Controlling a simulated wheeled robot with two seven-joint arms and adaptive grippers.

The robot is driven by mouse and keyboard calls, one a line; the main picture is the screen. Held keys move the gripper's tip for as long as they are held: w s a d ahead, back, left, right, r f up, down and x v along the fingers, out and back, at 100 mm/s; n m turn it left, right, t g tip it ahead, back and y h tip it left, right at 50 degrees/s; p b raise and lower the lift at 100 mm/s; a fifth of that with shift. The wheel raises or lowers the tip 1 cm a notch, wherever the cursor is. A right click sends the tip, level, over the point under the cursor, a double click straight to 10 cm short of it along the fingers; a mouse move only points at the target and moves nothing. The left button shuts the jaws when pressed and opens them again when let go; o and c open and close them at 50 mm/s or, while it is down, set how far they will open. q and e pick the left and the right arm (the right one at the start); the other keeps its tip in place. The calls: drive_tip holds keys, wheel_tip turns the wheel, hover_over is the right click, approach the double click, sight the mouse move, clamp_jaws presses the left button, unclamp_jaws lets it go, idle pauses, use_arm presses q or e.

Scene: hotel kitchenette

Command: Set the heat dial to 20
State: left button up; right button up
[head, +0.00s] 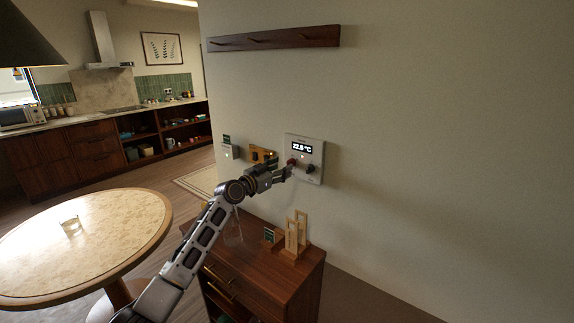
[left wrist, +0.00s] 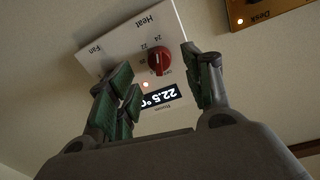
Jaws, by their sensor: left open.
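The heat dial (left wrist: 159,62) is a red round knob on a white wall panel (left wrist: 110,45), with "Heat" and a number scale beside it. Its exact setting is too small to read surely. In the head view the panel (head: 318,145) hangs on the wall and the red dial (head: 291,162) is by my fingers. My left gripper (head: 287,172) is open at the panel; in the left wrist view its green-padded fingers (left wrist: 163,75) lie either side of the dial. Contact is unclear. My right gripper is not in view.
An orange-brown panel marked "Desk" (left wrist: 255,12) is beside the white panel. A wooden cabinet (head: 280,268) with a wooden holder (head: 296,236) stands below. A round table (head: 130,215) is at left, and a coat rail (head: 275,38) is above. The wall at right is bare.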

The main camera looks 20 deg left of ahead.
use_arm(q)
drive_tip(key=shift+p+x, duration=0.3)
drive_tip(key=shift+x, duration=1.8)
drive_tip(key=shift+c, duration=0.3)
drive_tip(key=c, duration=0.9)
